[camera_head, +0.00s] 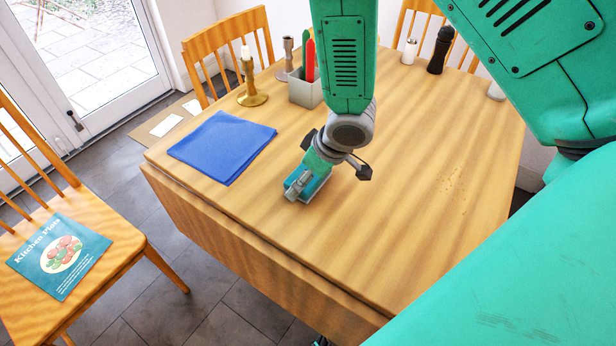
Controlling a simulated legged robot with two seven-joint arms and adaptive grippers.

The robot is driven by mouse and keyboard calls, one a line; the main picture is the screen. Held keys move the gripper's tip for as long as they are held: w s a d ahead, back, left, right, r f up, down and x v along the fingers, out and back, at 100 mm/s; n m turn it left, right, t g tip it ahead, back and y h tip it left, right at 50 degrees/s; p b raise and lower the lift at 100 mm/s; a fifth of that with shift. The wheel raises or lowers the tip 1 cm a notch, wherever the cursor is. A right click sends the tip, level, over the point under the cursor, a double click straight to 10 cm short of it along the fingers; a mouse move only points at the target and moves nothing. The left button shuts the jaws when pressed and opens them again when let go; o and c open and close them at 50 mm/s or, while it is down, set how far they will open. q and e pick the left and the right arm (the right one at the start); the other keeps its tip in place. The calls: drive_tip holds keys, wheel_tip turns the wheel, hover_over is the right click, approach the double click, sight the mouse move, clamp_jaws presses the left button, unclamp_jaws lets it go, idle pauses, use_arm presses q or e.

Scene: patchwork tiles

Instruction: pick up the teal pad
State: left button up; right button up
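My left gripper is not in view.
A blue cloth (222,146) lies left on the wooden table (420,215). A brass candlestick (251,92), a grey holder (304,90) and a dark mill (439,50) stand behind. A teal "Kitchen" booklet (60,256) lies on the left chair (105,270).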

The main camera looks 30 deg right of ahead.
drive_tip(key=shift+d, duration=0.25)
wheel_tip(320, 180, up, 9)
drive_tip(key=p, duration=0.3)
drive_tip(key=shift+f, duration=0.1)
drive_tip(key=shift+a+r, duration=0.1)
drive_tip(key=shift+r, duration=0.45)
drive_tip(key=shift+d, duration=0.2)
